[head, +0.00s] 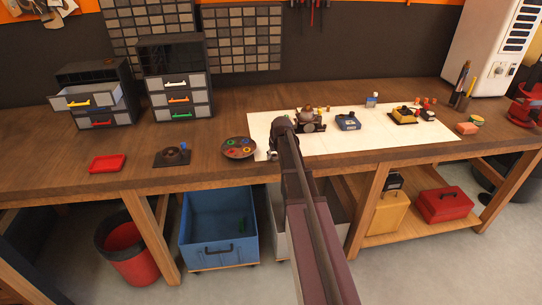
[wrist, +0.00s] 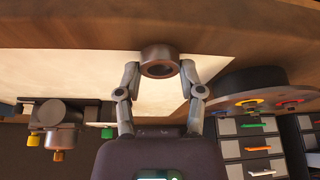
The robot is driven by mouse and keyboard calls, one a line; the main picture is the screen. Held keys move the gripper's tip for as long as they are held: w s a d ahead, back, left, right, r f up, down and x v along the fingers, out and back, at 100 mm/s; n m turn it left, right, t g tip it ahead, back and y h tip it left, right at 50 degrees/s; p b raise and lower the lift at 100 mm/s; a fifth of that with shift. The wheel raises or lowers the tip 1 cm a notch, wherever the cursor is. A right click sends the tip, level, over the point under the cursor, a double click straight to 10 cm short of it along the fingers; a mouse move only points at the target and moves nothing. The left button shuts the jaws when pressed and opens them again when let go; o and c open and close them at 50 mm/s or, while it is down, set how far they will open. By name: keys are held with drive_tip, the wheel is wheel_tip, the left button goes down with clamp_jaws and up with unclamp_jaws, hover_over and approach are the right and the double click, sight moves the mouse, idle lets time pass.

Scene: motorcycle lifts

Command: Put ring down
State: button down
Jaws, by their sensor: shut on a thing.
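A thick brownish metal ring (wrist: 160,60) is pinched between the two fingertips of my gripper (wrist: 160,70) in the wrist view. Its round hole faces the camera. The ring is over the front-left part of the white mat (wrist: 60,75), close to the wooden bench's front edge; I cannot tell whether it touches the mat. In the head view my arm reaches over the front of the mat (head: 362,142) and hides most of the gripper and the ring. A dark round dish (head: 239,155) with coloured rings stands just left of the mat.
A red tray (head: 107,163) and a small dark fixture (head: 172,157) are further left. Drawer cabinets (head: 175,85) stand behind, one drawer pulled out.

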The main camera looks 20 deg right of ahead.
sight(274, 154)
drive_tip(key=shift+r+p, duration=1.3)
drive_tip(key=shift+r, duration=0.2)
drive_tip(key=shift+s+d+r, duration=0.1)
drive_tip(key=shift+s+r, duration=0.1)
drive_tip(key=shift+r, duration=0.05)
drive_tip(key=s+d+r+p, duration=0.1)
drive_tip(key=s+d, duration=0.8)
drive_tip(key=s, duration=0.3)
drive_tip(key=shift+s+d, duration=0.15)
drive_tip(key=shift+d, duration=0.1)
drive_tip(key=shift+s, duration=0.3)
